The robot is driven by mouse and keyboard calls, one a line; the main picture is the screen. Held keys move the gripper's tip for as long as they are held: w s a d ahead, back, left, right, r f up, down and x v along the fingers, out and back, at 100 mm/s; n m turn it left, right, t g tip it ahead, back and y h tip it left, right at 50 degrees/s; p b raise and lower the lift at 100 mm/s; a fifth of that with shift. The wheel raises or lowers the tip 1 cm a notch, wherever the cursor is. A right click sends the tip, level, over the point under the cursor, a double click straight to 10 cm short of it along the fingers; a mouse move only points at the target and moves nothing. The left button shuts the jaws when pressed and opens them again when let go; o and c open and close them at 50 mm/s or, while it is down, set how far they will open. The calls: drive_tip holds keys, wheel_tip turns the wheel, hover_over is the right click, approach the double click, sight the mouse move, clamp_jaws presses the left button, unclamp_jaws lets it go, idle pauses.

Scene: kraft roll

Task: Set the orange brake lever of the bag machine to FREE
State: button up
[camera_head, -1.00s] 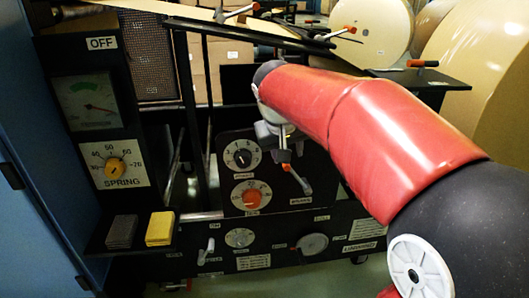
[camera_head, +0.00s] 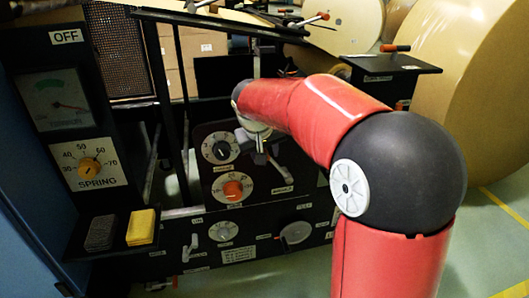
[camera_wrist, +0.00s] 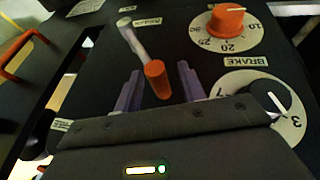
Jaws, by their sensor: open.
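The brake lever shows in the wrist view as a pale metal bar with an orange grip (camera_wrist: 158,80). The bar runs from its pivot at the upper left down to the grip. My gripper (camera_wrist: 160,72) is open, with one finger on each side of the orange grip, which appears apart from both fingers. In the head view my gripper (camera_head: 262,145) is at the black panel (camera_head: 262,200), beside the dials. The lever's grey bar (camera_head: 281,173) shows there just below my gripper, and its orange grip is not clearly visible. The small label by the lever is unreadable.
An orange knob (camera_wrist: 227,20) and a black dial (camera_wrist: 265,105) sit close beside the lever. A lower panel has a round plate (camera_head: 296,232). A yellow sponge (camera_head: 141,227) and a grey block (camera_head: 101,232) lie on the left ledge. Large paper rolls (camera_head: 465,80) stand at right.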

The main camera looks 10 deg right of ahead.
sight(275, 162)
drive_tip(key=shift+c, duration=0.4)
clamp_jaws()
drive_tip(key=d, duration=0.1)
drive_tip(key=d+r+p, duration=0.1)
drive_tip(key=d, duration=0.1)
drive_tip(key=shift+r, duration=0.3)
drive_tip(key=shift+o, duration=0.4)
unclamp_jaws()
drive_tip(key=v, duration=0.7)
drive_tip(key=shift+s+r, duration=0.2)
drive_tip(key=shift+r, duration=0.1)
